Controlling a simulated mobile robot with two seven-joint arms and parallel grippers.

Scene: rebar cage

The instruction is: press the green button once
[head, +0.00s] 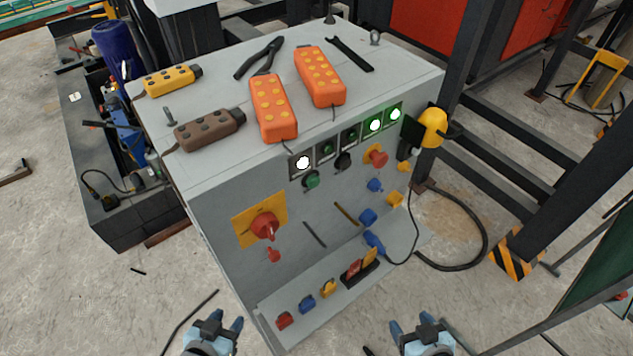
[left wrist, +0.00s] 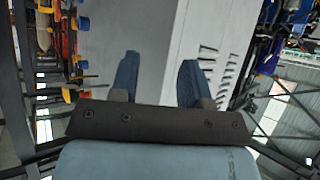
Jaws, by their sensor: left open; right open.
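The green button (head: 312,180) sits on the front face of a grey control cabinet (head: 222,190), just below a lit white lamp (head: 303,162). My left gripper (head: 226,326) is open and empty, low in front of the cabinet, well below and left of the button. My right gripper (head: 415,326) is open and empty, below and right of the button. In the left wrist view my left gripper (left wrist: 155,75) shows two blue fingers spread apart, with the grey cabinet beyond them. I cannot make out the green button in that view.
A red rotary switch (head: 264,226) on a yellow plate and a red knob (head: 377,157) flank the button. A ledge (head: 330,290) with coloured connectors juts out below. Orange pendants (head: 272,105) lie on top. A black cable (head: 480,225) loops at the right.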

